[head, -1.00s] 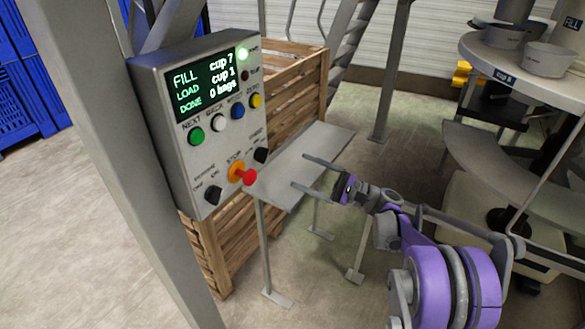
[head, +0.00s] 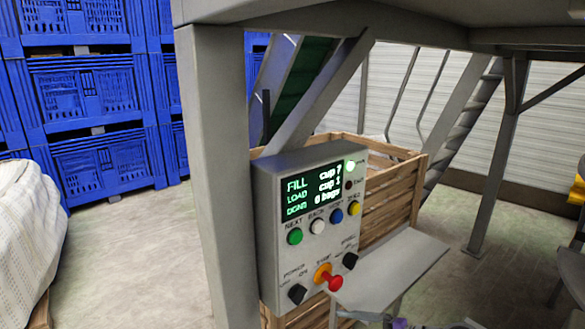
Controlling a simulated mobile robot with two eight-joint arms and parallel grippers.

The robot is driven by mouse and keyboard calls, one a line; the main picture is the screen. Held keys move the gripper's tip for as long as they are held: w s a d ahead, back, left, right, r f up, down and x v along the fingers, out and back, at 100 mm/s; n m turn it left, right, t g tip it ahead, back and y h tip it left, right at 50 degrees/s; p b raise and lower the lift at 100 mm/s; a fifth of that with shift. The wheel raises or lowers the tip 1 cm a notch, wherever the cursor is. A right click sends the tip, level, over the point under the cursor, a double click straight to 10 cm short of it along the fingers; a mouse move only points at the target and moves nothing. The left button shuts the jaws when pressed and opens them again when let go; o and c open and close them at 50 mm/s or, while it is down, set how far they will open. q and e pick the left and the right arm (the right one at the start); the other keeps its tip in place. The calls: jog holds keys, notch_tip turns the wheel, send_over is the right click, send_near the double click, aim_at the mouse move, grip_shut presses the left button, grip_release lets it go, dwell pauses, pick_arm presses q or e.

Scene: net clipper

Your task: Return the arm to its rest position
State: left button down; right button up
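My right gripper (head: 360,315) shows only in part at the bottom edge of the head view, below the control box. One grey finger and a little purple of the wrist can be seen. The rest of that arm is cut off by the frame, so the finger gap cannot be judged. The finger is in front of a grey shelf plate (head: 395,268); I cannot tell whether it touches. My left gripper is out of view.
The grey control box (head: 262,215) with lit screen, coloured buttons and a red stop knob (head: 335,283) is close to the gripper. A thick grey post (head: 215,170), wooden crate (head: 385,200) and blue bins (head: 95,100) stand around. Open floor lies at right (head: 440,230).

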jog(key=s+a+f+n+g+h+p, duration=0.1)
jog(key=s+f+n+h, duration=0.15)
jog(key=s, duration=0.35)
jog(key=s+a+f+n+g+h+p, duration=0.1)
jog(key=s+n+h, duration=0.2)
jog(key=s, duration=0.3)
pick_arm(q)
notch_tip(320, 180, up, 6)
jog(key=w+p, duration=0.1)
jog(key=p, duration=0.1)
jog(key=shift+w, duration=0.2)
pick_arm(e)
jog(key=s+d+f+n+h, duration=0.2)
jog(key=s+d+n+h, duration=0.4)
jog(key=s, duration=0.3)
jog(key=shift+s+d+f, duration=0.25)
jog(key=shift+s, duration=0.1)
